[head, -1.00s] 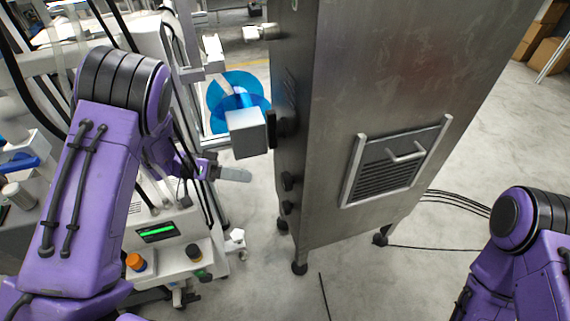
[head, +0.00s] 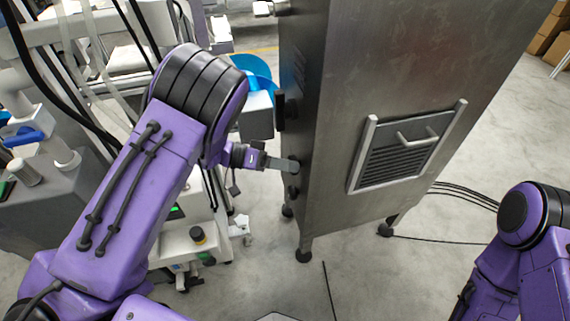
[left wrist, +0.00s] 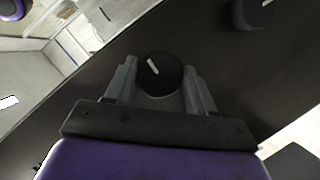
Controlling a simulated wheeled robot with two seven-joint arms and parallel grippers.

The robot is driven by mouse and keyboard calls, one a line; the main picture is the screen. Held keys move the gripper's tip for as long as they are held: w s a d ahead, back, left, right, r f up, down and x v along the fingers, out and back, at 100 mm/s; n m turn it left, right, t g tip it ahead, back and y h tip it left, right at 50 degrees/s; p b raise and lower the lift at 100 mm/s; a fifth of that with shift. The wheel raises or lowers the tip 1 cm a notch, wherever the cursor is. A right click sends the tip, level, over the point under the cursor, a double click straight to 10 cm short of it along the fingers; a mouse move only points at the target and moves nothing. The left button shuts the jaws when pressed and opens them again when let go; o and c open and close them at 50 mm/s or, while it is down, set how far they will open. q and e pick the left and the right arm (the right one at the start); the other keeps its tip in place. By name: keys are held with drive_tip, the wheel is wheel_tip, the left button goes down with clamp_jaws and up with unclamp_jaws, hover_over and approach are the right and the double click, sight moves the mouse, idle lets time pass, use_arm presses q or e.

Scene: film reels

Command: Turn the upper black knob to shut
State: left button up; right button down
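The upper black knob (left wrist: 158,76) sits on the side of the metal cabinet. The lower black knob (head: 293,190) is just below the fingers; a second marked knob (left wrist: 256,12) shows at the wrist view's top right. My right gripper is out of view.
The steel cabinet (head: 335,200) stands on feet, with a vented panel (head: 405,150) on its front. A black part (head: 279,110) projects above the knobs. A white machine (head: 190,246) with hanging cables stands left. Dark cables lie on the floor at right.

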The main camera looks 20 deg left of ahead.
use_arm(q)
drive_tip(key=shift+c, duration=0.9)
drive_tip(key=shift+s+d+f+m+t+y+p, duration=0.1)
drive_tip(key=shift+m+t+y+p, duration=0.85)
drive_tip(key=shift+m, duration=1.1)
drive_tip(key=shift+s+d+r+m+t+y+p, duration=0.15)
drive_tip(key=shift+m+t+y+p, duration=0.35)
drive_tip(key=shift+m+t, duration=1.2)
drive_tip(key=shift+s+a+f+m+t+y+p, duration=0.15)
drive_tip(key=shift+m+t+y+p, duration=0.6)
drive_tip(key=shift+m, duration=1.7)
drive_tip(key=o, duration=1)
drive_tip(key=shift+w, duration=0.1)
